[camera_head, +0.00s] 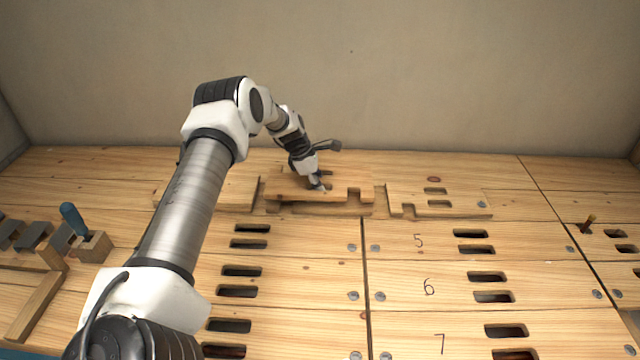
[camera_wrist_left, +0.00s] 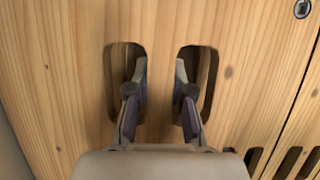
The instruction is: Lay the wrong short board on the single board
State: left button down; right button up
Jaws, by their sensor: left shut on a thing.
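My left gripper (camera_head: 318,187) is shut on a short pale wooden board (camera_head: 350,185) at the back of the deck. In the left wrist view, its two fingers (camera_wrist_left: 160,95) reach into two slots and close on the wood strip between them (camera_wrist_left: 160,70). The held board has a notch at its front right and appears slightly raised, with a darker gap and wood (camera_head: 320,209) below it. I cannot tell which board is the single one. My right gripper is not in view.
Slotted boards lie left (camera_head: 232,192) and right (camera_head: 410,200) of the held board. Numbered slotted planks fill the deck in front, with 5, 6 and 7 visible. A blue-handled tool (camera_head: 73,218) stands in a wooden block at left. The back wall is behind.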

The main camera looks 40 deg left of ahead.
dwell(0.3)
pick_arm(q)
jog(key=shift+r+p, duration=0.15)
jog(key=shift+p, duration=0.2)
jog(key=shift+f+b, duration=0.4)
jog(key=shift+f, duration=0.35)
jog(key=shift+f, duration=0.15)
